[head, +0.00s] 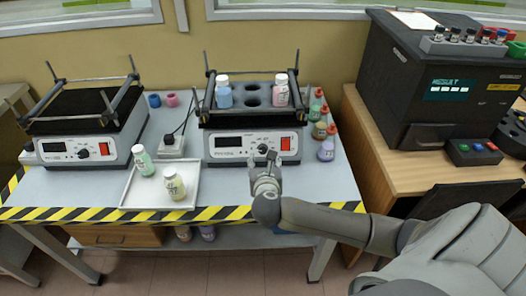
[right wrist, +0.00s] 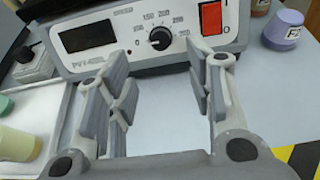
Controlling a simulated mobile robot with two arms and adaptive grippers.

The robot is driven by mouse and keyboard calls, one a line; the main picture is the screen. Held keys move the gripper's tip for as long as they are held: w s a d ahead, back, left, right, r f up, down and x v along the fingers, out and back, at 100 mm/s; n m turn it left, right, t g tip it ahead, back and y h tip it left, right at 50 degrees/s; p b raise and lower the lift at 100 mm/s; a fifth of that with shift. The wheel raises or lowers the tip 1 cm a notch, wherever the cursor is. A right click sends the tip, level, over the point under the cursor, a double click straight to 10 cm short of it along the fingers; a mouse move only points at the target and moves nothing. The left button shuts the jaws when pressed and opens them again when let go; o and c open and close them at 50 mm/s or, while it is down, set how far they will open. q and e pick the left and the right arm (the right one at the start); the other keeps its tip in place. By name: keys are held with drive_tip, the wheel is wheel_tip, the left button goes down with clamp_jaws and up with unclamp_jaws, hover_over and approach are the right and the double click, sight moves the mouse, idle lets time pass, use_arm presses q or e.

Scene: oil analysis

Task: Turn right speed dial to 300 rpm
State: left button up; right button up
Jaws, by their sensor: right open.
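The right shaker (head: 222,155) stands at the back of the grey table, with a display, a red power switch (head: 285,144) and a black speed dial (head: 263,148) on its front. In the right wrist view the dial (right wrist: 160,38) sits in a ring of printed numbers between the display (right wrist: 88,35) and the red switch (right wrist: 210,18). Its white mark seems to point down-left, near the low end of the scale. My right gripper (head: 264,162) is open and empty, just in front of the dial. Its fingers (right wrist: 160,85) stand either side of the dial's line, apart from it. My left gripper is out of view.
A white tray (head: 133,203) with two bottles lies left of my right gripper. Several red-capped bottles (head: 326,148) stand right of the shaker. The left shaker (head: 85,151) is farther left. A black analyzer (head: 405,75) stands on the wooden desk at right.

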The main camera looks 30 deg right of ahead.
sight(263, 150)
drive_tip(key=x, duration=1)
drive_tip(key=c, duration=1)
